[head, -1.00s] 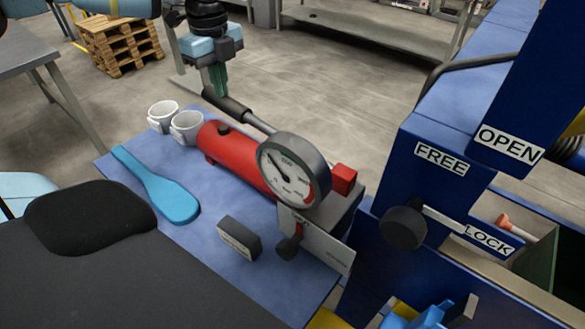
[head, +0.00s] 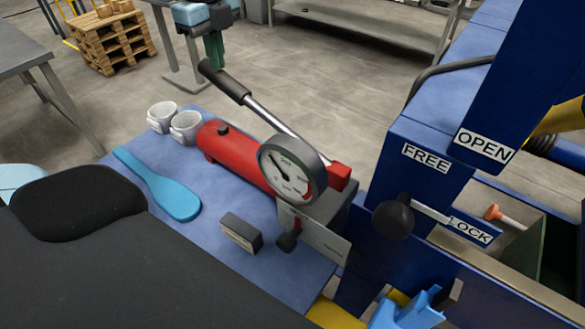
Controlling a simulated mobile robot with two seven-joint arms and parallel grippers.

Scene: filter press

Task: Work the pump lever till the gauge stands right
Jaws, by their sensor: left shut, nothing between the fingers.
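The red pump (head: 230,158) lies on the blue bench top. Its lever has a bright rod and black grip (head: 226,82), and slants up to the left. The round gauge (head: 287,170) at the pump's front has a white face with a red stretch at lower right; its needle points to the upper left, but the figures are too small to read. My left gripper (head: 215,50) points down with dark green fingers, shut and empty, beside the upper end of the grip; I cannot tell if they touch.
Two white mugs (head: 186,126), a blue paddle-shaped tool (head: 172,198) and a small dark block (head: 241,232) lie around the pump. The blue press frame (head: 410,190) with FREE, LOCK and OPEN labels and a black-knobbed handle (head: 394,220) stands close on the right.

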